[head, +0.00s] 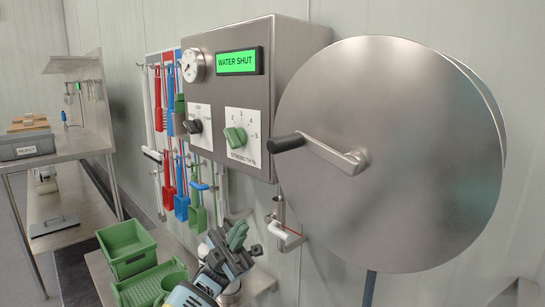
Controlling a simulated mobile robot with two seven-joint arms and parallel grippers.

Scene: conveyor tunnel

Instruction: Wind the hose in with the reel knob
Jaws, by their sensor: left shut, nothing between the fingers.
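The reel (410,120) is a large round steel disc on the wall at the right. A steel crank (335,155) is fixed near its middle and points left. The black reel knob (287,143) is at the crank's outer end, with nothing holding it. A dark blue strip that looks like the hose (370,288) hangs below the disc; the rest is hidden. My left gripper (239,242) is low at the bottom centre, below and left of the knob and clear of it. It is shut and empty. My right gripper is out of view.
A steel control box (290,50) reads "WATER SHUT" and carries a gauge and two dials. Red, blue and green tools (181,190) hang left of it. Green crates (128,245) stand on a low bench. A steel table (75,150) is far left. Space before the reel is clear.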

